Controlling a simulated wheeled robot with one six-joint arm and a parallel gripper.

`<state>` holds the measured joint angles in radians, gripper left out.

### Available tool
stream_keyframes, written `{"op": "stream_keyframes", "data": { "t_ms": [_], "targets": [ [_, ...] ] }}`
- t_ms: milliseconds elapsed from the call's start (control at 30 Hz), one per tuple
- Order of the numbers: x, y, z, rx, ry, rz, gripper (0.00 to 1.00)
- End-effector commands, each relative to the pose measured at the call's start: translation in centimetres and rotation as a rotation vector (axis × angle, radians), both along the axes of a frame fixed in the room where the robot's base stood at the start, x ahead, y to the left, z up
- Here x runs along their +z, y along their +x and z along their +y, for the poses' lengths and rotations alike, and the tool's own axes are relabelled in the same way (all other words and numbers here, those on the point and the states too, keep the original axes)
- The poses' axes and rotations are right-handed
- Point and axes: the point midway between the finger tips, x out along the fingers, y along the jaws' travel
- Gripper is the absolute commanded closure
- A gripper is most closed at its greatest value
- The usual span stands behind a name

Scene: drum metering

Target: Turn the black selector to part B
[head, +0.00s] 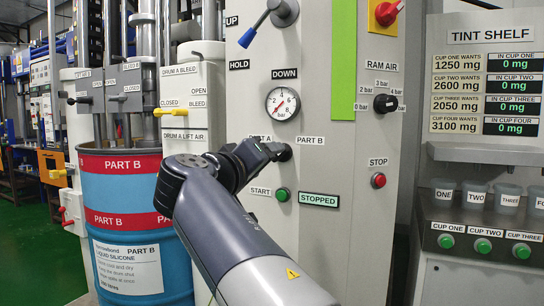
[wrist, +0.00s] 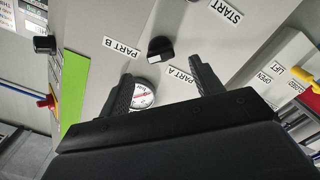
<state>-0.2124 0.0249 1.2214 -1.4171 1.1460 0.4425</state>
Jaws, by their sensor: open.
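The black selector (wrist: 160,49) is a small round knob on the pale panel, with a light mark on its face. In the wrist view, turned nearly upside down, it lies just beyond my fingertips, between the PART B label (wrist: 122,49) and the PART A label (wrist: 181,75). I cannot tell surely which label its mark faces. My gripper (wrist: 160,66) is open and empty, with one finger to each side of the selector's line, apart from it. In the head view my gripper (head: 272,151) is at the selector (head: 285,153) and partly hides it and the PART A label.
A pressure gauge (head: 283,103) sits above the selector. The green start button (head: 282,194), STOPPED display (head: 319,200) and red stop button (head: 378,180) are below and right. The black ram air knob (head: 385,104) is upper right. A blue drum (head: 130,225) stands left.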

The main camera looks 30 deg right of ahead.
Motion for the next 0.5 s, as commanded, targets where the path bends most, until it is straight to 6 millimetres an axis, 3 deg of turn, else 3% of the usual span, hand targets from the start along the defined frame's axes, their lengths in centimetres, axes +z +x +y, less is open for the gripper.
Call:
{"op": "stream_keyframes", "data": {
  "t_ms": [200, 500],
  "targets": [
    [0.1, -1.6, 2.2, 0.003, 0.0, 0.0, 0.38],
    [0.0, -2.2, 2.8, 0.0, 0.001, -0.001, 0.38]
  ]
}}
